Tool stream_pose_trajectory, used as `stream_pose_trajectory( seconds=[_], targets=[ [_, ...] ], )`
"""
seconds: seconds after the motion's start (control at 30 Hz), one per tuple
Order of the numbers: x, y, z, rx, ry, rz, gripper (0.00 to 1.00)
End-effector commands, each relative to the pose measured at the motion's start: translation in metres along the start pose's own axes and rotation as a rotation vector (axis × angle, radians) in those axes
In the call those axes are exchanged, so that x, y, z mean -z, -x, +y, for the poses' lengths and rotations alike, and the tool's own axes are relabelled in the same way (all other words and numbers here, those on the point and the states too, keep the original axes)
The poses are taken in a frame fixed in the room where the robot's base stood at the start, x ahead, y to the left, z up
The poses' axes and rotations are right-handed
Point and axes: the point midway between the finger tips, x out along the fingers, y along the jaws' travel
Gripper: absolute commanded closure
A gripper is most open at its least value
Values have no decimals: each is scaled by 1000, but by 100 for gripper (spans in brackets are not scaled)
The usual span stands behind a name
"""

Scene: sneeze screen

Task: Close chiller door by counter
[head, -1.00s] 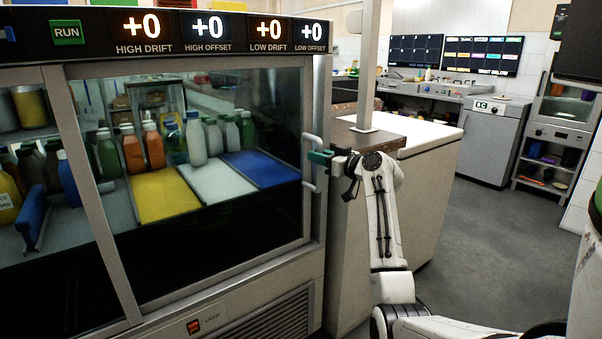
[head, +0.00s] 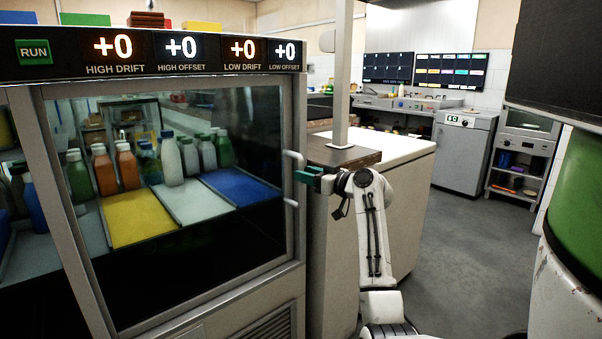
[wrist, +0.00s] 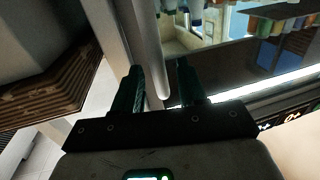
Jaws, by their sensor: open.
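The chiller door (head: 296,240) by the counter has a glass pane in a grey metal frame. Its white vertical handle (head: 291,178) is at its right edge. My gripper (head: 303,176), with green fingers, is at the handle's height, just beside it. In the wrist view the open fingers (wrist: 160,68) stand on either side of a pale bar (wrist: 150,45), which looks like the handle. I cannot tell if they touch it. I cannot tell from these views whether the door is slightly ajar.
The counter (head: 345,153), with a brown top and a post, stands right of the chiller, close to my arm. Bottles (head: 172,160) and coloured mats lie behind the glass. Grey floor (head: 460,245) is open at right. A green and white cylinder (head: 580,200) is at far right.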

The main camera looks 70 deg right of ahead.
Motion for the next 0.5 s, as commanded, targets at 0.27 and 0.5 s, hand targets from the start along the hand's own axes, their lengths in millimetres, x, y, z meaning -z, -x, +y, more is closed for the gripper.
stream_pose_trajectory(
  seconds=[0.27,0.5],
  targets=[
    [0,54,0,-2,-1,-1,59],
    [0,77,0,0,-1,-1,59]
  ],
)
